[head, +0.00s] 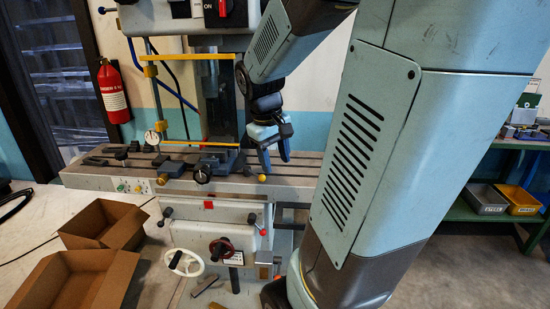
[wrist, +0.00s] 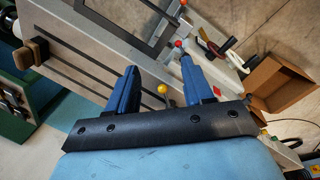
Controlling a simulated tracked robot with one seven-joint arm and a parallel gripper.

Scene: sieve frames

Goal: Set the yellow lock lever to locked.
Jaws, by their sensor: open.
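The yellow lock lever (head: 262,178) shows as a small yellow ball on the front edge of the machine table (head: 110,180), just below my gripper (head: 275,161). In the wrist view, its yellow ball (wrist: 162,88) appears between my two blue fingers, with a short dark stem below it. My gripper (wrist: 160,76) is open and points down toward the table. The fingers look apart from the lever, though the exact gap is hard to judge. Part of the lever's stem is hidden behind the gripper's black edge, and its lock marking is not readable.
A black clamp knob (head: 202,174) stands on the table left of the lever. A red-knobbed handle (head: 263,232) and a white handwheel (head: 185,263) are below. Cardboard boxes (head: 90,280) lie on the floor at left. My arm hides much of the right side.

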